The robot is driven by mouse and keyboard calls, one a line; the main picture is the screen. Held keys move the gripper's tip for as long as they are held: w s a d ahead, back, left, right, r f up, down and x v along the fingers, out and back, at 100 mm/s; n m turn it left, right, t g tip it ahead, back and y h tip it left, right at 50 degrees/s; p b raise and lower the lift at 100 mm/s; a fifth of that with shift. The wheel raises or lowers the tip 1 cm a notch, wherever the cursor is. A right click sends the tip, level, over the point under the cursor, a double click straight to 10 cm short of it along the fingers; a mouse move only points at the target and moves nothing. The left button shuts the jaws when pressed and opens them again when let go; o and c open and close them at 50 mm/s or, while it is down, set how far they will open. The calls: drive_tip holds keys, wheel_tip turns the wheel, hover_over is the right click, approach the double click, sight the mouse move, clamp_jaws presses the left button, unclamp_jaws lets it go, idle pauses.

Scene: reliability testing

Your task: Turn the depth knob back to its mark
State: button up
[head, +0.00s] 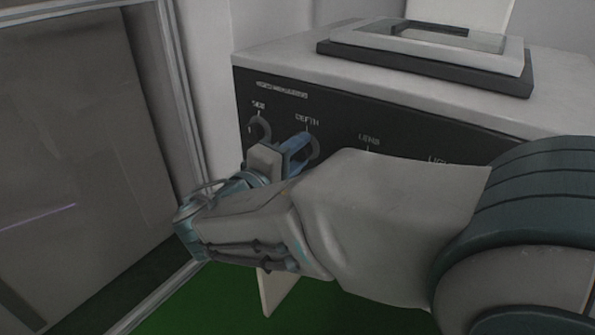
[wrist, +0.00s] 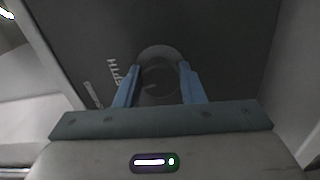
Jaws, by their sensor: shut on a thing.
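The depth knob (head: 314,149) is a dark round knob on the black front panel (head: 345,138), under a label that reads like DEPTH. My gripper (head: 300,147) reaches it from the front, and its blue fingers partly hide the knob in the head view. In the wrist view my gripper (wrist: 160,72) has one finger on each side of the knob (wrist: 158,80) and is shut on it. A faint pale line shows on the knob's face, pointing off to the side of the label. The label is partly covered by a finger, and I cannot make out the knob's mark clearly.
Another knob (head: 262,127) sits close by on the left, under its own label. More labels run to the right, with my arm hiding the panel below them. A framed tray-like unit (head: 430,48) stands on the machine's light top. A grey framed panel (head: 80,130) stands at left.

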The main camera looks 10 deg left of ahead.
drive_tip(key=shift+m+b, duration=0.6)
drive_tip(key=shift+b, duration=0.15)
drive_tip(key=o, duration=1)
drive_tip(key=p+v, duration=0.2)
drive_tip(key=v, duration=1.2)
drive_tip(key=shift+f, duration=0.1)
